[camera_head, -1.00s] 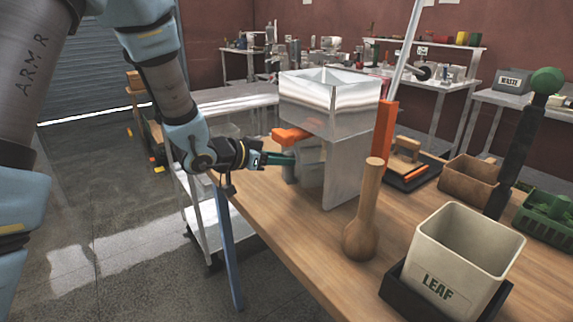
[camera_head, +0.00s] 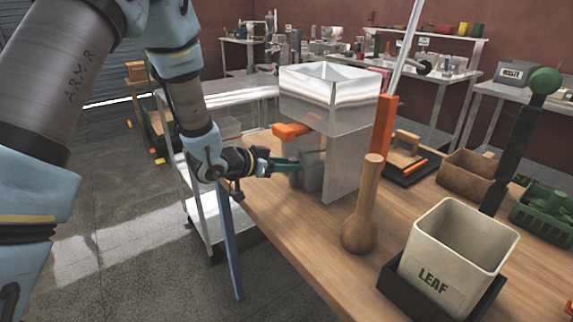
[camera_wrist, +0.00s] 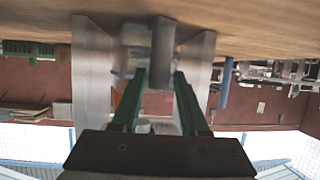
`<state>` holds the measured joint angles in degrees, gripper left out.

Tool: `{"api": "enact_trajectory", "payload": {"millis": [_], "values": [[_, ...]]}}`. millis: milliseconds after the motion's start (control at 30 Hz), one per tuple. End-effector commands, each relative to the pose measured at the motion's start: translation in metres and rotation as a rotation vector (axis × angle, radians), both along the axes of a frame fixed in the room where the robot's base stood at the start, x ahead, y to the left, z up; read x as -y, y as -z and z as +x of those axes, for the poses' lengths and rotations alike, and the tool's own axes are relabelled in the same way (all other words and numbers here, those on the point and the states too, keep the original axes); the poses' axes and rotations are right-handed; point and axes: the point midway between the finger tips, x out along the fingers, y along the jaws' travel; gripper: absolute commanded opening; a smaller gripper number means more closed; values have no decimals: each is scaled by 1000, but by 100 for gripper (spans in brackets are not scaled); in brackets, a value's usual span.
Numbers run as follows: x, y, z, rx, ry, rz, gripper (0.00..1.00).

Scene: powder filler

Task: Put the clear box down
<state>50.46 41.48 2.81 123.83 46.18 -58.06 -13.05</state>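My gripper (camera_head: 280,163) reaches in from the left at the powder filler, at the table's left edge. The filler has a large clear hopper (camera_head: 330,100) on top, pale upright plates (camera_head: 345,165), an orange part (camera_head: 291,130) and a grey block (camera_head: 311,170) just beyond the fingertips. A faint, pale box shape (camera_head: 228,127) shows behind my wrist by the metal trolley. I cannot tell for certain which thing is the clear box.
A wooden pestle-like tool (camera_head: 365,205) stands in front of the filler on the wooden table (camera_head: 300,225). A white LEAF bin (camera_head: 440,275) sits in a black tray at the front right. An orange post (camera_head: 384,128) rises beside the hopper. Floor is open at left.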

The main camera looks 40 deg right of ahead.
Motion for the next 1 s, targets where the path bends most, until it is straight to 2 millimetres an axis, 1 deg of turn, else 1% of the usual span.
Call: {"api": "enact_trajectory", "payload": {"millis": [33, 133, 167, 367, 467, 500, 567, 667, 800, 1000], "values": [[0, 0, 0, 0, 0, 0, 50], [0, 0, 0, 0, 0, 0, 62], [0, 0, 0, 0, 0, 0, 64], [0, -1, 0, 0, 0, 0, 64], [0, -4, 0, 1, 0, 0, 64], [-3, -4, 1, 0, -1, 0, 64], [-9, -6, 2, 2, -4, -1, 64], [-26, -12, 1, 2, -5, -1, 64], [-55, -23, 1, 3, -4, -1, 64], [-90, -39, 0, 2, -5, -2, 64]]}}
